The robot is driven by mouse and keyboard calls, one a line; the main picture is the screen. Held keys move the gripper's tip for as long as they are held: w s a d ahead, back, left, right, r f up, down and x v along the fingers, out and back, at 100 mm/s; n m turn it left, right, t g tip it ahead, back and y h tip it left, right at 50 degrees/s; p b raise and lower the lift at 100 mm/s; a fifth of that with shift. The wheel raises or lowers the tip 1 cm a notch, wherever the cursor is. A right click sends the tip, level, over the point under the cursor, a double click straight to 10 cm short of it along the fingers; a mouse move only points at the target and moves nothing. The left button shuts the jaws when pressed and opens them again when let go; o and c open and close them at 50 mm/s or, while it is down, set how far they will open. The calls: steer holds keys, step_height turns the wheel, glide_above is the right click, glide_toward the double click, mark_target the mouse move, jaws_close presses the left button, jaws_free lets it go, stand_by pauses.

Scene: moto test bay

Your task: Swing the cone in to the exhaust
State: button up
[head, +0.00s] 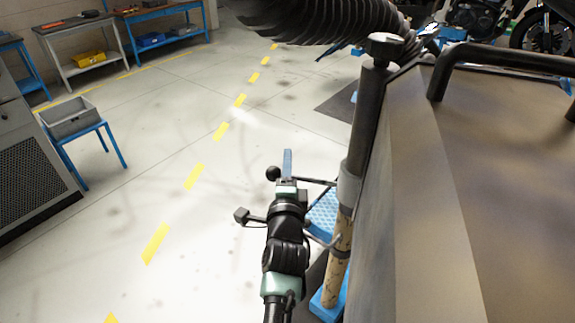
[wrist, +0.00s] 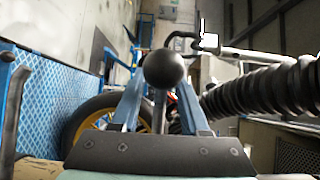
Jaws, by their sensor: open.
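My gripper (head: 287,162) is open, its fingers pointing away from me. A black ball knob (head: 272,174) shows beside the fingers in the head view. In the wrist view the ball (wrist: 165,69) appears in line with the gap between the two fingertips; I cannot tell whether they touch it. A thin rod near the gripper leads towards the upright post (head: 362,130). A thick black ribbed hose (head: 340,20) crosses the top of the head view, and shows at right in the wrist view (wrist: 265,92). I cannot make out the cone or the exhaust outlet.
A large grey-brown panelled unit with a black rail (head: 500,58) fills the right. A wheel with a yellow rim (wrist: 85,122) and a blue tread plate (wrist: 50,110) lie lower left in the wrist view. Floor left of my gripper is open up to a grey bin (head: 70,118) on a blue stand.

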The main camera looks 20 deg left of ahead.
jaws_close()
stand_by(0.3)
stand_by(1.2)
